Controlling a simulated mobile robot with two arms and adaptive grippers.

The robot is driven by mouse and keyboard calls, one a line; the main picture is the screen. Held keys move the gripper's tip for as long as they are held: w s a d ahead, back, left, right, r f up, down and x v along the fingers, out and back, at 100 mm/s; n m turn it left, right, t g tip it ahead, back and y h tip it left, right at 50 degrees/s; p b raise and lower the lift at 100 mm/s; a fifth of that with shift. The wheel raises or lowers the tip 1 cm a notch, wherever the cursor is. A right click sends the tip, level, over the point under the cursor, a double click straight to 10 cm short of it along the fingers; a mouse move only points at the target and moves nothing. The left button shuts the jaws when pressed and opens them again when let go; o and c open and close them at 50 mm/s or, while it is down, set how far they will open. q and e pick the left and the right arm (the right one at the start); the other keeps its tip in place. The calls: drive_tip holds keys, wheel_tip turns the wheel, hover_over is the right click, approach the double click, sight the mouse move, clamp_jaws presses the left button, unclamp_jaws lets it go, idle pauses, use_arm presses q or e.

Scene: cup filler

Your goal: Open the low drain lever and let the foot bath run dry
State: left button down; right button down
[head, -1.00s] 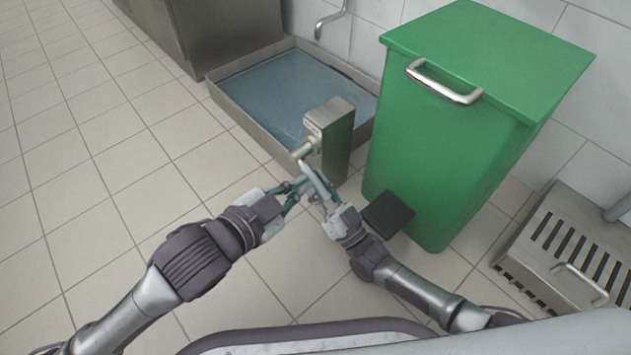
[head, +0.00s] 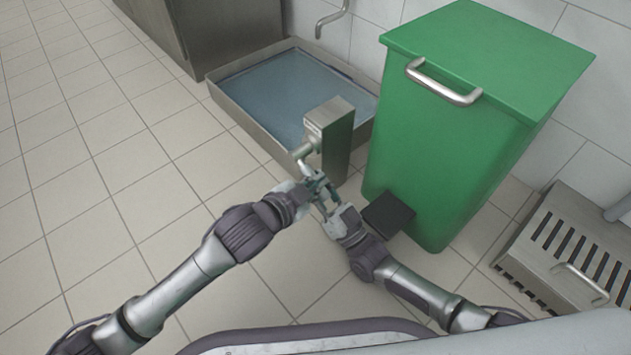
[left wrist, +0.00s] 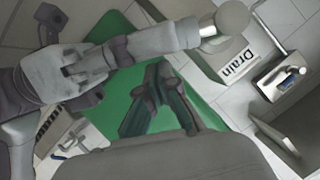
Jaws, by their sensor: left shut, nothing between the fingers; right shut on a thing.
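The foot bath (head: 238,122) is a low metal basin with blue water in it, at the back in the head view. The drain post (head: 338,140) stands at its near corner, with a lever pivot (head: 304,150) on its side. A "Drain" label (left wrist: 236,64) shows in the left wrist view. The grey lever handle (left wrist: 155,42) runs from the round pivot to my right gripper (left wrist: 75,68), which is shut on it. My left gripper (head: 318,184) is shut and empty, close beside the handle. It partly hides the handle and the right fingers in the head view.
A green bin (head: 450,130) with a black pedal (head: 388,215) stands just right of the post, close to my right arm. A slotted metal box (head: 560,245) is at the right. Tiled floor (head: 110,180) is clear on the left.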

use_arm(q)
drive_tip(key=shift+a+f, duration=0.1)
drive_tip(key=shift+f, duration=0.15)
use_arm(e)
drive_tip(key=shift+f, duration=0.1)
use_arm(q)
drive_tip(key=shift+w+a+f, duration=0.2)
drive_tip(key=shift+a+f, duration=0.15)
drive_tip(key=shift+f, duration=0.35)
use_arm(e)
drive_tip(key=c, duration=0.9)
unclamp_jaws()
drive_tip(key=shift+c, duration=0.2)
drive_tip(key=shift+r, duration=0.2)
